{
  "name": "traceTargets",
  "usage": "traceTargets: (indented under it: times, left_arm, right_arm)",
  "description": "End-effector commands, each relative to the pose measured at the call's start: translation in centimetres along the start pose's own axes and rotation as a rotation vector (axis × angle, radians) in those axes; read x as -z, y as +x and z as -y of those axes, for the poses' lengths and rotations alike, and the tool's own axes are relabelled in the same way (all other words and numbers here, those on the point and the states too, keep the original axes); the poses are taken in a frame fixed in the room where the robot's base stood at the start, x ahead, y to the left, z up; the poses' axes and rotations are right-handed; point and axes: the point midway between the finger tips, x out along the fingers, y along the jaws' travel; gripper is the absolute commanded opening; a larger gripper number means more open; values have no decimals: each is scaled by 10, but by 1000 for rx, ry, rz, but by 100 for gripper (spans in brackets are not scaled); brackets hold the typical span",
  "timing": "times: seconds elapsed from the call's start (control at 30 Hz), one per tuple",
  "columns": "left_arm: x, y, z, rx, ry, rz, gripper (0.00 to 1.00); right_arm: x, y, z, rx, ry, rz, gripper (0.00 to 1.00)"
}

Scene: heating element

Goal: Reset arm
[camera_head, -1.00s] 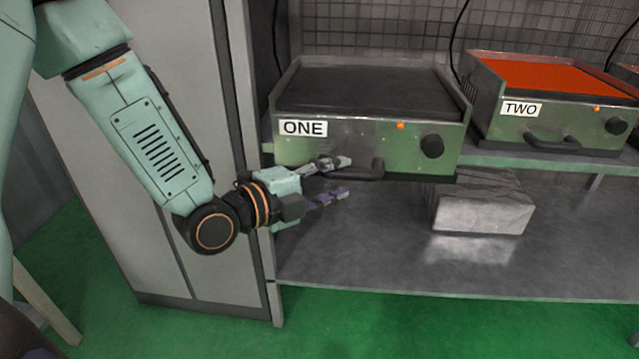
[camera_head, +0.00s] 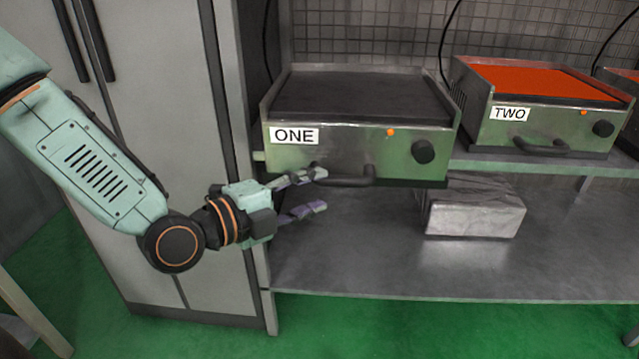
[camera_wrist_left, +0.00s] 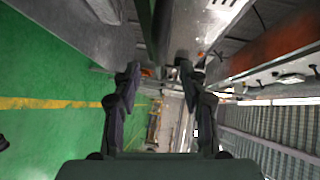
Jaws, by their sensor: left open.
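My left arm comes in from the left in the head view. Its gripper (camera_head: 312,192) is open and empty, with its two fingers apart, one above the other. It is in front of the lower left part of the heater marked ONE (camera_head: 345,148), left of that heater's front handle (camera_head: 343,178). I cannot tell whether the upper finger touches the heater. In the left wrist view the open fingers (camera_wrist_left: 158,82) also show with nothing held between them. My right gripper does not show.
Heater TWO (camera_head: 545,125), with a glowing orange top, stands to the right on the shelf. A wrapped silvery block (camera_head: 475,212) lies on the lower shelf (camera_head: 370,265). A tall grey cabinet (camera_head: 165,130) stands behind my left arm. Green floor (camera_head: 420,325) is clear in front.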

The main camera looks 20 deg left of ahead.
Motion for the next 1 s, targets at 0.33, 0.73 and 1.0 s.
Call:
traceTargets:
  times: [0.33, 0.73, 1.0]
  left_arm:
    - [1, -4, -44, -154, -207, 45, 43]
    - [24, -84, -213, -654, -1039, 549, 43]
    - [54, -182, -288, -769, -1444, 1125, 43]
  right_arm:
    - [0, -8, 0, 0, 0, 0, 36]
    - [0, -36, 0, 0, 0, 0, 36]
    - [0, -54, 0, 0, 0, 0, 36]
